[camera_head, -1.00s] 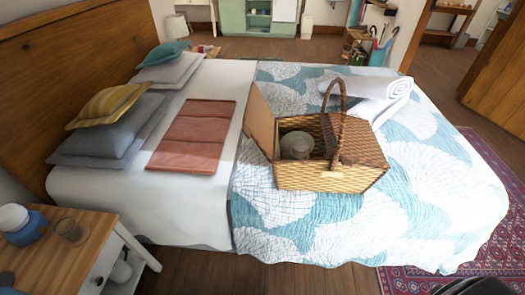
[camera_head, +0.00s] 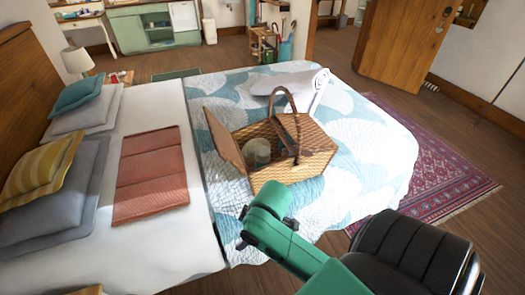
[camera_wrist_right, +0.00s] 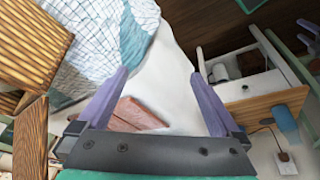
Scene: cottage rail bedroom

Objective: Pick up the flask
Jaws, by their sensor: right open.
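A blue vessel (camera_wrist_right: 285,122), possibly the flask, stands on the wooden nightstand top (camera_wrist_right: 262,103) at the right of the right wrist view. It is outside the head view. A pale rounded object (camera_head: 259,152) sits inside the open wicker basket (camera_head: 311,163); I cannot tell what it is. My right gripper (camera_wrist_right: 158,76) is open and empty, with two purple fingers apart, above the bed. In the head view my right arm comes in from the lower right, and its wrist end is in front of the basket. My left gripper is not in view.
The basket's raised lid and arched handle stand up. Wooden floor (camera_head: 480,160) and a red rug (camera_head: 440,185) lie to the right.

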